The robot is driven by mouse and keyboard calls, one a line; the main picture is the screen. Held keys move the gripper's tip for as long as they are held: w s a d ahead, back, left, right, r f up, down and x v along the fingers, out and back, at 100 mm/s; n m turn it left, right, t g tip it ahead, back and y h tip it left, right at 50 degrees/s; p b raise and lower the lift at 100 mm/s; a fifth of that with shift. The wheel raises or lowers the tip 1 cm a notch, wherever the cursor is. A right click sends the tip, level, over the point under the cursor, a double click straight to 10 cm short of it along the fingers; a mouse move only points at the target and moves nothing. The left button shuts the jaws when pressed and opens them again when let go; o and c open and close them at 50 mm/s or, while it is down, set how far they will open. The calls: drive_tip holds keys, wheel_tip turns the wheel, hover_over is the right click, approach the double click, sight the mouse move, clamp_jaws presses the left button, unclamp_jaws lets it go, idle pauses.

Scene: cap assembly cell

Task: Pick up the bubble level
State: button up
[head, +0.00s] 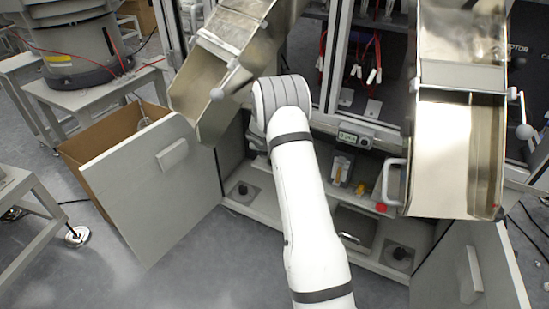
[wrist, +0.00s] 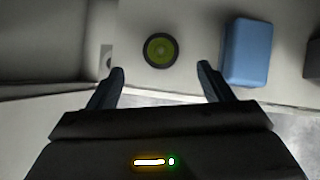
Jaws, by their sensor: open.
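The bubble level (wrist: 161,50) is a round disc with a black rim and a yellow-green face. In the wrist view it lies on a pale flat surface, ahead of my gripper and roughly centred between its fingers. My gripper (wrist: 161,80) is open and empty, with the fingertips just short of the disc on either side. In the head view I cannot make out the bubble level, and my own arm hides the gripper.
A blue block (wrist: 249,52) lies close to the right fingertip. A dark recess (wrist: 50,40) is at the left. In the head view, metal chutes (head: 462,130) flank the cell, and an open cabinet door (head: 150,185) stands at left.

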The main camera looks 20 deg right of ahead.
drive_tip(key=b+x, duration=0.2)
drive_tip(key=x, duration=0.5)
drive_tip(key=shift+b, duration=0.3)
drive_tip(key=shift+c, duration=0.4)
drive_tip(key=c, duration=1)
drive_tip(key=shift+o, duration=0.2)
drive_tip(key=shift+r, duration=0.1)
drive_tip(key=shift+r+p, duration=0.6)
drive_tip(key=shift+s+a+r, duration=0.1)
drive_tip(key=shift+s+r, duration=0.05)
drive_tip(key=s+a+b, duration=0.3)
drive_tip(key=s+a, duration=0.8)
drive_tip(key=s, duration=0.2)
drive_tip(key=shift+s+a+b, duration=0.2)
drive_tip(key=shift+s+b, duration=0.1)
drive_tip(key=shift+b, duration=0.1)
